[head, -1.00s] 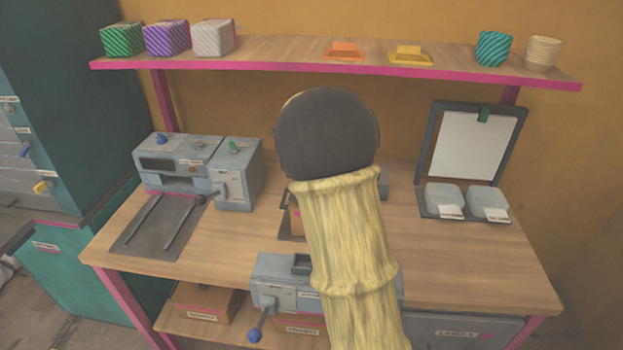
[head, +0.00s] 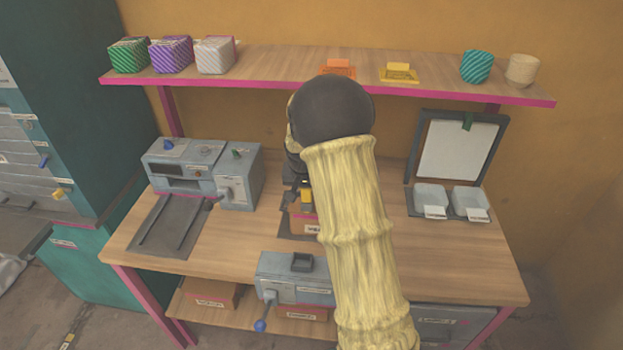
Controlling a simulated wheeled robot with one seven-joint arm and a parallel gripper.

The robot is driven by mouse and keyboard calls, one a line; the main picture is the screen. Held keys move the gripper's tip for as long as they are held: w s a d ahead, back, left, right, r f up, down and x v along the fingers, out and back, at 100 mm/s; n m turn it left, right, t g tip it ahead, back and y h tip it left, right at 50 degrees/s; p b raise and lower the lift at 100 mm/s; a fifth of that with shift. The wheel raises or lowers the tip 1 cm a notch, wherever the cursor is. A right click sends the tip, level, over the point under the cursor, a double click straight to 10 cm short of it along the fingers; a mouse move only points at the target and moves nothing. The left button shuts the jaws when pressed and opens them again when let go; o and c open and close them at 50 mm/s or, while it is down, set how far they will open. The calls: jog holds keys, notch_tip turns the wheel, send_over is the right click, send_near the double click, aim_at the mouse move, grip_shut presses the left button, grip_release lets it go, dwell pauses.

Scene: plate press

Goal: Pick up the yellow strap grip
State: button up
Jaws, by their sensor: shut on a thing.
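A small yellow block, which looks like the yellow strap grip (head: 307,197), shows just left of my sleeved arm, over a brown labelled box (head: 304,226) on the bench. My gripper (head: 303,188), dark and partly hidden behind my arm, is at the yellow block and shut on it. Whether the block touches the box beneath cannot be told. Another yellow piece (head: 398,73) sits on the upper shelf, beside an orange one (head: 338,68).
A grey machine (head: 200,172) stands at the bench's left. Another grey device (head: 290,280) with a blue-knobbed lever is at the front edge. Two pale trays (head: 430,197) and an upright framed panel (head: 458,150) are at the right.

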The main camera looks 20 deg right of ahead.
jog(key=shift+s+a+r+g+p, duration=0.1)
jog(key=shift+s+a+g+p, duration=0.05)
jog(key=shift+s+g+p, duration=0.2)
jog(key=shift+w, duration=0.15)
dwell(0.4)
